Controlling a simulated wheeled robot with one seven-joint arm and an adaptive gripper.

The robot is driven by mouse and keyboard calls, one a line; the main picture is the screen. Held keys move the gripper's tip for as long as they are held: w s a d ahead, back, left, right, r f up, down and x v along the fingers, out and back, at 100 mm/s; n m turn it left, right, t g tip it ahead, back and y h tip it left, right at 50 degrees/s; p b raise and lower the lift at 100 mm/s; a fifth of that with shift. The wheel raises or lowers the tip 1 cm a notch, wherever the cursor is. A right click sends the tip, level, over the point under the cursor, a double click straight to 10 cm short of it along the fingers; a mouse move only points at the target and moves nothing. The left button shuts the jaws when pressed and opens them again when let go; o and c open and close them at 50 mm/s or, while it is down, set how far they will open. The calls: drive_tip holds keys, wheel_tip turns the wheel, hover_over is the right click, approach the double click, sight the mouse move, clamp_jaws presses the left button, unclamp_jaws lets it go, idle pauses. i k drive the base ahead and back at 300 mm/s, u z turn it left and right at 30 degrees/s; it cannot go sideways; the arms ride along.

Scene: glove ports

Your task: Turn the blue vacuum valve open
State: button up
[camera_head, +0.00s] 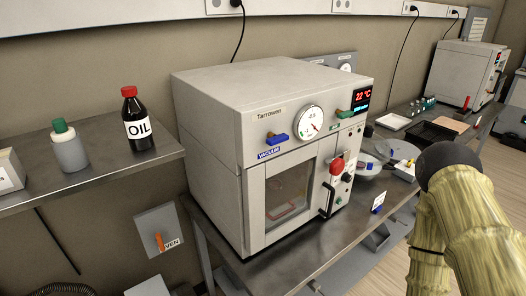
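The blue vacuum valve (277,138) is a small lever handle on the upper front of the white Tarrowen oven (205,115). It lies roughly level, just above a blue "VACUUM" label (269,155) and left of the round gauge (309,121). Nothing covers it. My gripper is not seen; only part of my arm, in a yellowish cover with a dark rounded end, shows at the lower right. No contact between my arm and the valve shows.
A green lever (345,114) and a red display (363,97) sit right of the gauge. A red knob (337,166) and dark door handle (327,200) stick out below. An oil bottle (138,120) stands on the left bench (90,178). Dishes and trays lie on the right.

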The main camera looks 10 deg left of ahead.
sight(273, 139)
drive_tip(key=z, duration=0.95)
drive_tip(key=k, duration=1.2)
drive_tip(key=u, duration=0.8)
